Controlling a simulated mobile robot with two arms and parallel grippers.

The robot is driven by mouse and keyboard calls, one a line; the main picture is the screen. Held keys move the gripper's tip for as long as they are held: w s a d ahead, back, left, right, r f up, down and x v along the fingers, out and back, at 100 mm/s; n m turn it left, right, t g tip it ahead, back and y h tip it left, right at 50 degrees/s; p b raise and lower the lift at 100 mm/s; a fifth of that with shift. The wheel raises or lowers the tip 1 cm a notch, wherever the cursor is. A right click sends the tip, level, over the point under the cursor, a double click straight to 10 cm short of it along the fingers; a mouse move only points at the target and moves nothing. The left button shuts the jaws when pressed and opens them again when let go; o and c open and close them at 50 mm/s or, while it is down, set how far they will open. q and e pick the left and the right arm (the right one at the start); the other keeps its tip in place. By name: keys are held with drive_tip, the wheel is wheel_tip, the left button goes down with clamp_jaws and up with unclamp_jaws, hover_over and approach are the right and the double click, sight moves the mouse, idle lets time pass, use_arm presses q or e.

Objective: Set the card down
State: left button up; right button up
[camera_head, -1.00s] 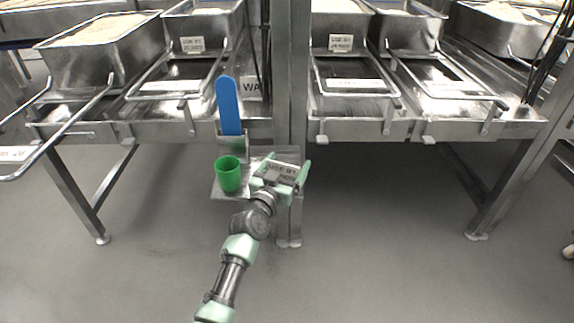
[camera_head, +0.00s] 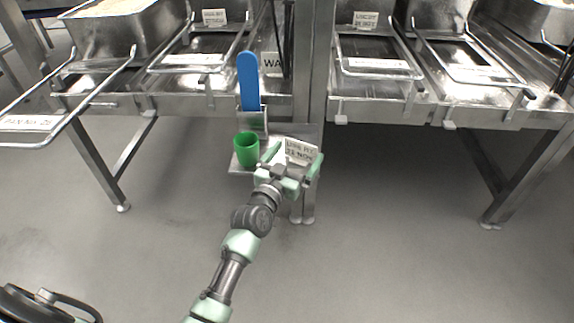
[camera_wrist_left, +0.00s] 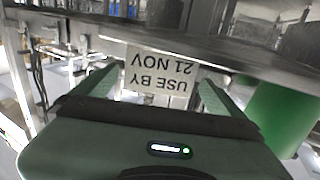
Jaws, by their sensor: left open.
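The white card (camera_head: 299,151) with "USE BY 21 NOV" in black print is at the small metal shelf (camera_head: 243,168). My left gripper (camera_head: 294,161) is open, with one finger on each side of the card. In the left wrist view, the card (camera_wrist_left: 161,75) appears upside down between the two spread fingers. Its edge looks close to the right-hand finger there; I cannot tell if they touch. The card's contact with the shelf is hidden. My right gripper is out of view.
A green cup (camera_head: 246,149) stands on the shelf just left of my gripper. A blue paddle (camera_head: 249,82) stands upright in a metal holder behind it. A steel post (camera_head: 314,100) rises close on the right. Steel racks with trays lie behind; the floor around is clear.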

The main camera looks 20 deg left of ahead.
use_arm(q)
drive_tip(key=s+d+f+m+g+h, duration=0.15)
drive_tip(key=s+f+g, duration=0.25)
drive_tip(key=s, duration=0.5)
drive_tip(key=s+d+f+m+g, duration=0.1)
drive_tip(key=s+d+f+g, duration=0.2)
drive_tip(key=s, duration=0.6)
drive_tip(key=s+a+f+n+g+y, duration=0.1)
drive_tip(key=s+a+f+g, duration=0.1)
drive_tip(key=s, duration=0.8)
drive_tip(key=s+a+f+g+y, duration=0.2)
drive_tip(key=s+a+f+g, duration=0.1)
drive_tip(key=s, duration=0.7)
drive_tip(key=shift+a+n+g+p, duration=0.4)
drive_tip(key=shift+a+g, duration=0.3)
drive_tip(key=shift+g, duration=0.5)
